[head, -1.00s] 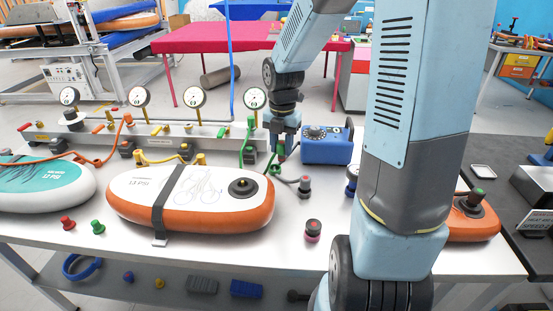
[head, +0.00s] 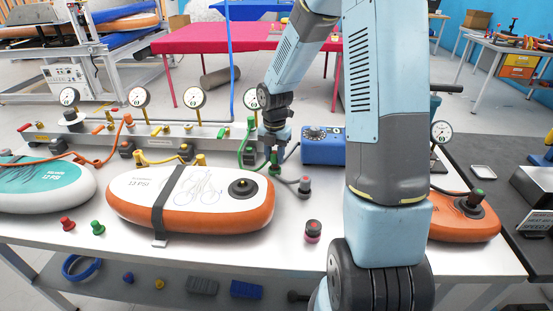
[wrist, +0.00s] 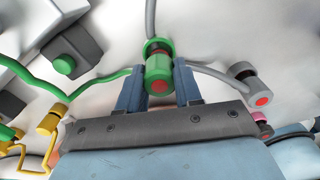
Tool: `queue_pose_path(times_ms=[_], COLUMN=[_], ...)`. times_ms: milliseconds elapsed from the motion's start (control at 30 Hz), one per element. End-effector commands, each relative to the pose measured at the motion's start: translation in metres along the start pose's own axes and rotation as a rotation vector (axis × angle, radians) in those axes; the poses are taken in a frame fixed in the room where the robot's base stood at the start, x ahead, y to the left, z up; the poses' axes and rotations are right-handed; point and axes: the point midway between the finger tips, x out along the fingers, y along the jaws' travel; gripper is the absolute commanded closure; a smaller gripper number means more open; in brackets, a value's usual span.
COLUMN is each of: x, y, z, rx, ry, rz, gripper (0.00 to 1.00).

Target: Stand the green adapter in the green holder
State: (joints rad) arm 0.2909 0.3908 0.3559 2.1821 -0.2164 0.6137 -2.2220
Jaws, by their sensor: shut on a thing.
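The green adapter (wrist: 158,72), with a dark band near one end and a red spot on its side, is held between the two blue fingers of my gripper (wrist: 160,88). In the head view my gripper (head: 274,164) points down over the bench, just right of the gauge rail, with green showing at its tips. A dark block near the green hose (head: 249,156) looks like the green holder; a dark block with a green knob shows left in the wrist view (wrist: 64,66). The adapter is apart from it.
A grey adapter (wrist: 247,82) lies right of my gripper; it shows in the head view (head: 304,185). The blue box (head: 322,146) stands behind right. The orange-edged board (head: 135,192) lies in front left. A pink-and-black piece (head: 313,231) stands on clear bench.

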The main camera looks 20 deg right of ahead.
Motion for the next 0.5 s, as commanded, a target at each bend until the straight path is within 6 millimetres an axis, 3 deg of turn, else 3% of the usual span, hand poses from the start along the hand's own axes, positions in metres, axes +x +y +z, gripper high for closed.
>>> queue_pose_path(times_ms=[133, 467, 500], x=[0.016, 0.018, 0.018], y=[0.000, 0.000, 0.000], z=[0.000, 0.000, 0.000], rx=[-0.001, 0.000, 0.000], ry=[0.001, 0.000, 0.000], rz=[-0.001, 0.000, 0.000], gripper=[0.93, 0.93, 0.63])
